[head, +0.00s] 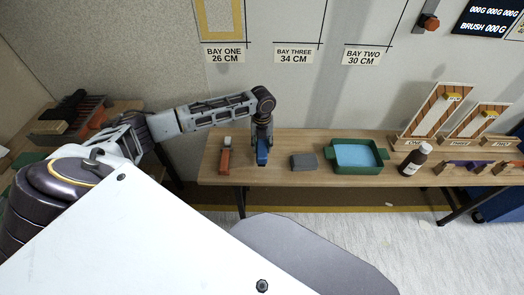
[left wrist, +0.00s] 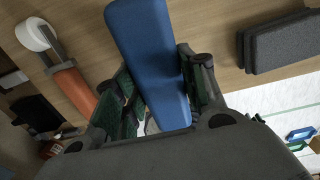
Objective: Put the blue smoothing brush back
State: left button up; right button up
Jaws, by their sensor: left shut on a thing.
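The blue smoothing brush (head: 262,157) is in my left gripper (head: 262,146) at the left part of the wooden bench in the head view. In the left wrist view the brush (left wrist: 152,60) runs between the two fingers of the left gripper (left wrist: 165,90), which are shut on it. Its far end points up and out of that picture. I cannot tell whether the brush touches the bench top. My right gripper is not in view.
On the bench (head: 265,178), an orange-handled tool (head: 225,160) lies left of the brush. A grey block (head: 303,162), a green tray (head: 384,155) holding blue liquid and a brown bottle (head: 414,161) stand to the right. Wooden stands fill the right end.

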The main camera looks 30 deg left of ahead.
pick_arm(q)
jog(key=shift+f, duration=0.1)
jog(key=shift+f, duration=1.8)
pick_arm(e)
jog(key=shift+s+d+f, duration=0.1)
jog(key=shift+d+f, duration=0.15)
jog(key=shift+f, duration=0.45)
pick_arm(q)
jog(key=shift+s, duration=0.1)
